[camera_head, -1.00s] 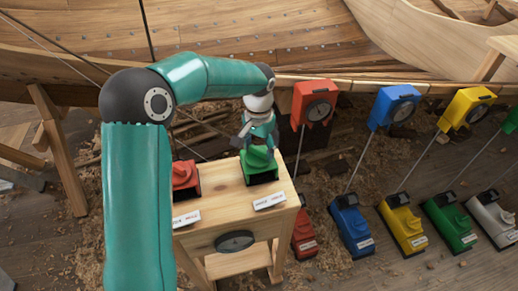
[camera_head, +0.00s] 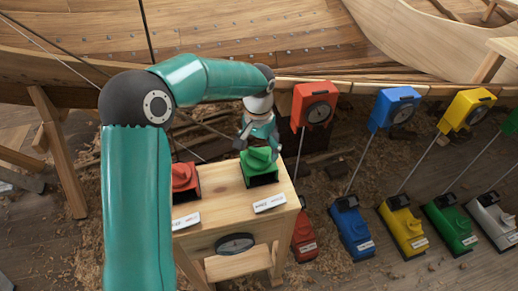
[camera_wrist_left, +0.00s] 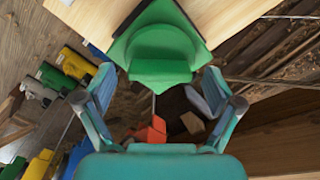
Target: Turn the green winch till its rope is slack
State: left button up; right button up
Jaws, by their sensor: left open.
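The green winch (camera_head: 260,170) sits on the top of a small wooden stand, near its right back corner. Its rounded green top also shows in the left wrist view (camera_wrist_left: 160,52), at the upper middle. My left gripper (camera_head: 258,147) is just behind and above the winch in the head view. My right gripper is not in view.
A red winch (camera_head: 185,180) sits left on the same stand (camera_head: 237,203), partly behind my arm. A round dial (camera_head: 235,243) is on the stand's front. Several coloured boxes with dials and floor units stand right. The hull (camera_head: 270,35) fills the back.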

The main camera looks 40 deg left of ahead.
pick_arm(q)
notch_tip(320, 180, up, 12)
dwell(0.6)
dwell(0.5)
